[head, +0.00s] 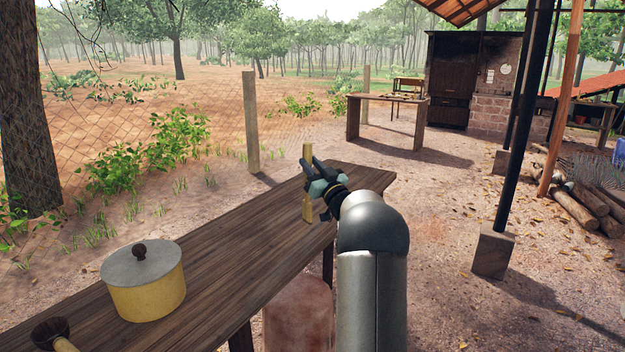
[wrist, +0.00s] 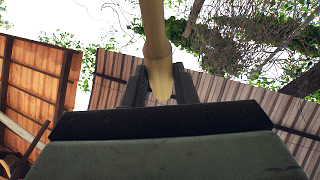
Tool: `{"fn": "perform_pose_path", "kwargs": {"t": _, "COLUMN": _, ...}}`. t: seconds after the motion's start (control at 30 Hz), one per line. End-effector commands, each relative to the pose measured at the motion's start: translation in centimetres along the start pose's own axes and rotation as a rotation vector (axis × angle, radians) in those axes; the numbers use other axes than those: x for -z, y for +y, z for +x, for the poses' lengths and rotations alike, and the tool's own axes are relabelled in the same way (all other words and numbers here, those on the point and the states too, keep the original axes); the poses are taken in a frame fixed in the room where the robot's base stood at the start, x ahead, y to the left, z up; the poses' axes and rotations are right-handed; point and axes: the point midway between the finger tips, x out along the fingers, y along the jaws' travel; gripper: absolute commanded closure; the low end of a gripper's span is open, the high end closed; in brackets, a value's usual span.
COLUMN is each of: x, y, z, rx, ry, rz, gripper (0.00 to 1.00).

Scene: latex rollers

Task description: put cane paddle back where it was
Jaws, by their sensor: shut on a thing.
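The cane paddle (head: 308,208) is a pale yellow stick standing upright at the far part of the dark wooden table (head: 212,262). My gripper (head: 310,176) is shut on it near its upper part, with a short piece showing above the fingers. I cannot tell whether its lower end touches the tabletop or hangs just above it. In the wrist view the cane paddle (wrist: 154,42) runs up from between the two dark fingers of my gripper (wrist: 158,88). Part of the paddle is hidden by the fingers.
A yellow pot with a grey lid (head: 146,282) stands at the table's near left. A brush (head: 52,334) lies at the lower left corner. The tabletop between pot and paddle is clear. A reddish drum (head: 298,312) stands under the table, and a black post (head: 515,140) rises to the right.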

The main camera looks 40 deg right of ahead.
Motion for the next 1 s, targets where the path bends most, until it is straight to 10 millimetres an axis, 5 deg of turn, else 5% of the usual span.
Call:
{"fn": "perform_pose_path", "kwargs": {"t": 0.5, "x": -4.9, "y": 1.2, "z": -1.1, "rx": -0.001, "ry": 0.001, "rz": -0.001, "gripper": 0.98}}
{"fn": "perform_pose_path", "kwargs": {"t": 0.87, "x": -5.3, "y": 1.1, "z": -1.3, "rx": 0.000, "ry": 0.002, "rz": -0.002, "gripper": 0.98}}
{"fn": "perform_pose_path", "kwargs": {"t": 0.9, "x": -5.3, "y": 1.1, "z": -1.3, "rx": 0.000, "ry": 0.001, "rz": -0.002, "gripper": 0.72}}
{"fn": "perform_pose_path", "kwargs": {"t": 1.0, "x": -5.2, "y": 1.1, "z": -1.2, "rx": 0.000, "ry": 0.001, "rz": -0.002, "gripper": 0.53}}
